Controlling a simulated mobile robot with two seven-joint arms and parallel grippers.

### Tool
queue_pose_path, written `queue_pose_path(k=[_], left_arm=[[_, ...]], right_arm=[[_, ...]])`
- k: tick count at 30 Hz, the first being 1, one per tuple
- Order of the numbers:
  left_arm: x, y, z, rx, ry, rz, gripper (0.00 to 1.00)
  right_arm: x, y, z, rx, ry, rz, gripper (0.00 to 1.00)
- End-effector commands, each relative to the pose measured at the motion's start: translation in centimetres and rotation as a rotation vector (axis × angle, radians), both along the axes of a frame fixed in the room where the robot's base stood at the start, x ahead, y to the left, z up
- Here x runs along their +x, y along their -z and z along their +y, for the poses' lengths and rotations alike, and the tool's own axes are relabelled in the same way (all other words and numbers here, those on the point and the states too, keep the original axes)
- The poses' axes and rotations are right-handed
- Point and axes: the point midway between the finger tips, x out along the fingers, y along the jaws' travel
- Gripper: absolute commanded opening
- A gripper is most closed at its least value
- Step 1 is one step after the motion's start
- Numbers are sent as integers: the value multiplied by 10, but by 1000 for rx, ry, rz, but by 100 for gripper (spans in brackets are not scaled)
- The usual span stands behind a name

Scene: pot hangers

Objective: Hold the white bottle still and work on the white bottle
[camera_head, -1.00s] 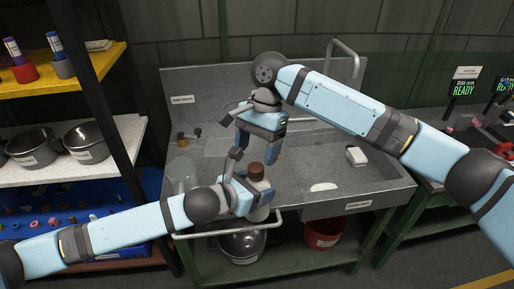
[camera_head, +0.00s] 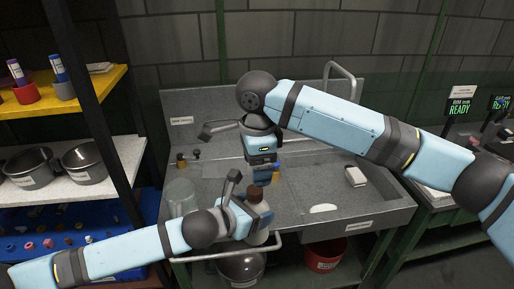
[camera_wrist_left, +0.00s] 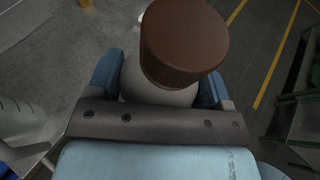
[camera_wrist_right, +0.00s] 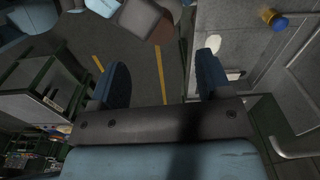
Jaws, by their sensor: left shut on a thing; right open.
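The white bottle (camera_head: 258,237) with a brown cap (camera_head: 256,194) stands upright at the sink bench's front. My left gripper (camera_head: 247,217) is shut around it. In the left wrist view the brown cap (camera_wrist_left: 183,42) rises above the white body (camera_wrist_left: 150,92), between the blue fingers (camera_wrist_left: 158,85). My right gripper (camera_head: 263,176) hangs just above the cap, fingers pointing down. In the right wrist view its fingers (camera_wrist_right: 160,80) are open, with no object clearly seen between them. The head view does not clearly show the gap to the cap.
A clear beaker (camera_head: 180,197) stands left of the bottle. A white block (camera_head: 355,176) and a flat white piece (camera_head: 323,208) lie to the right. A small yellow and blue item (camera_wrist_right: 272,19) is near the right gripper. A metal rail (camera_head: 215,256) runs along the front.

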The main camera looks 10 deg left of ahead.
Motion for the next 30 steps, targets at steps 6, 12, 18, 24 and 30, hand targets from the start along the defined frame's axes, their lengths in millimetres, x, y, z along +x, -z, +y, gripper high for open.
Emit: queue_pose_path(k=[6,12,18,24,30], left_arm=[[0,-1,0,-1,0,-1,7],[0,-1,0,-1,0,-1,7],[0,-1,0,-1,0,-1,7],[0,-1,0,-1,0,-1,7],[0,-1,0,-1,0,-1,7]], right_arm=[[0,39,0,0,-1,1,72],[0,59,0,0,-1,1,72],[0,64,0,1,-2,0,72],[0,64,0,1,-2,0,65],[0,64,0,1,-2,0,19]])
